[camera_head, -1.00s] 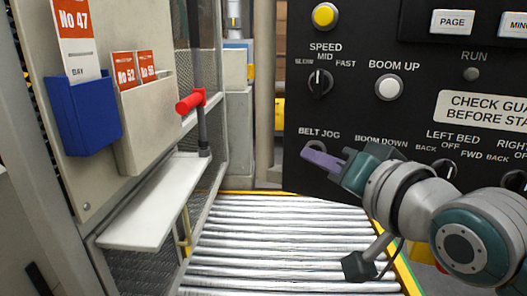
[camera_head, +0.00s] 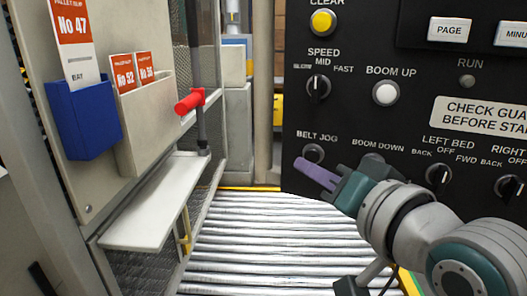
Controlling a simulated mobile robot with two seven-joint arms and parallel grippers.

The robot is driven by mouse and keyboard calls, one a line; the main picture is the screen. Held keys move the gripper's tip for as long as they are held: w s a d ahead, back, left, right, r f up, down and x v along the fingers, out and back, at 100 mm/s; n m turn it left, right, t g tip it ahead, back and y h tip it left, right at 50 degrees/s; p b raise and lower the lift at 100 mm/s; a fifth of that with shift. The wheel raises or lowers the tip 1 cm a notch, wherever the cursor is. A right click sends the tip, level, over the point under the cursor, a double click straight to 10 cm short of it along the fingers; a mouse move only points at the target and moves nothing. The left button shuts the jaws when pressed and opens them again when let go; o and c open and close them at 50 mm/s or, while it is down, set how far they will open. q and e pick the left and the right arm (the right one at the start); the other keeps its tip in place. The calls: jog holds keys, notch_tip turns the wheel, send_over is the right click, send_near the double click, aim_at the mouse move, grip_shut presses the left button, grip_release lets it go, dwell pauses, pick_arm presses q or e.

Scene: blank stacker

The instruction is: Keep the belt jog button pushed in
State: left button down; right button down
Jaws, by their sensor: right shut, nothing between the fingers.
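The belt jog button (camera_head: 314,152) is a dark round button with a grey ring, under the BELT JOG label on the black control panel (camera_head: 345,125). My right gripper (camera_head: 303,165) comes in from the lower right, its purple fingers shut with nothing between them. In the picture its tip lies just below and left of the button, and the button's face shows above the fingers. I cannot tell how deep the tip is from the panel or whether the button is pushed in. My left gripper is not in view.
The boom up button (camera_head: 386,93), speed knob (camera_head: 318,87) and yellow clear button (camera_head: 323,22) sit above. The boom down button (camera_head: 372,162) is partly hidden behind my right arm. A roller conveyor (camera_head: 255,235) lies below; a red handle (camera_head: 189,101) stands left.

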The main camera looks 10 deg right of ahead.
jog(key=s+a+p, duration=0.1)
jog(key=s+a, duration=0.1)
jog(key=s, duration=0.1)
jog(key=shift+s+a+p, duration=0.2)
jog(key=shift+s+p, duration=0.05)
jog(key=shift+p, duration=0.1)
jog(key=s+d+f+n+g+h+p, duration=0.15)
jog(key=s+d+n+g, duration=0.35)
jog(key=s, duration=0.7)
jog(key=s+d+f+n+g+h+p, duration=0.1)
jog(key=s+f+n+g+p, duration=0.15)
jog(key=s+g, duration=0.75)
notch_tip(320, 180, up, 35)
jog(key=s+t+p, duration=0.1)
jog(key=t+p, duration=0.1)
jog(key=p, duration=3.3)
jog(key=shift+s+a, duration=0.2)
jog(key=shift+s, duration=0.1)
